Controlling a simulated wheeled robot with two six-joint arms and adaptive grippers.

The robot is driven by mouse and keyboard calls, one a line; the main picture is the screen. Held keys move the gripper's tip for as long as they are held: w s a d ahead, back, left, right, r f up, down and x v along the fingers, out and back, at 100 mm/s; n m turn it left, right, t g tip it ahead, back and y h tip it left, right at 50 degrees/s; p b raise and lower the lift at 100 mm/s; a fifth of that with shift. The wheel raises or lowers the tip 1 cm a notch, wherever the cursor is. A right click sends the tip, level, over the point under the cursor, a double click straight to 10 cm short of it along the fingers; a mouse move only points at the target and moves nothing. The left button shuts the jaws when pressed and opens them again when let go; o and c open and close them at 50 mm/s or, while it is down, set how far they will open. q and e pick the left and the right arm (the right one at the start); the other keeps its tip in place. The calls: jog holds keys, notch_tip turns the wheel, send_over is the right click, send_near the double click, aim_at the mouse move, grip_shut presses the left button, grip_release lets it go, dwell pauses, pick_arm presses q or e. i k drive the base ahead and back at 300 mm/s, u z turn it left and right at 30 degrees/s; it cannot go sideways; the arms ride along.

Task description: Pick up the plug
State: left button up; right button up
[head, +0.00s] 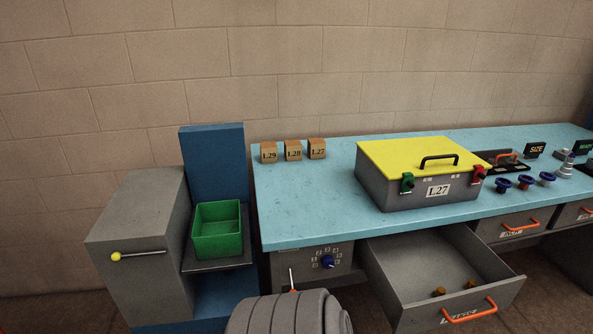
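Two small brown-orange pieces, possibly plugs (438,292), lie apart in the open grey drawer (415,265) under the blue table. Several blue-topped pieces (503,186) stand on the table to the right of the grey toolbox; they could also be plugs, and I cannot tell which piece is the plug. Neither of my grippers shows in the head view.
A grey toolbox (420,193) with a shut yellow lid, labelled L27, stands on the blue table (310,195). Labelled blocks (293,151) stand behind left. A green bin (217,230) is left of the table. A ribbed grey roll (285,313) is at the front.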

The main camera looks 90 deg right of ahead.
aim_at(472, 283)
jog(key=z, duration=3.3)
